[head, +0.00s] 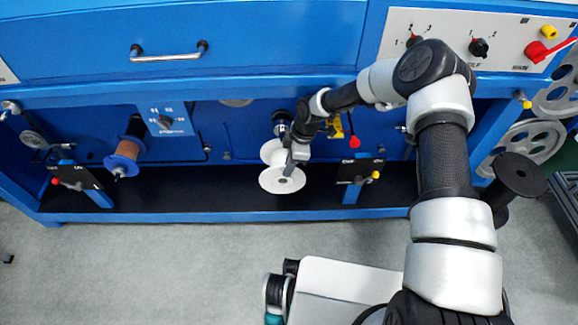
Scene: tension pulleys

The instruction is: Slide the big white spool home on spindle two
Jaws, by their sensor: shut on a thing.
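The big white spool (282,180) is in the lower bay of the blue machine, in the middle of the head view. Its front flange faces me and its rear flange shows behind. My gripper (293,158) comes down from the upper right and is shut on the white spool near the front flange. The fingertips are small and partly hidden against the white. Spindle two is not clearly visible; the spool and my wrist cover that place. I cannot tell whether the spool is around a spindle or in front of it.
A copper-wound spool with blue flanges (125,150) sits on a spindle at the left. Small black panels stand left (78,178) and right (358,170) of the white spool. A black spool (520,175) stands at the right. Grey floor (150,270) in front is clear.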

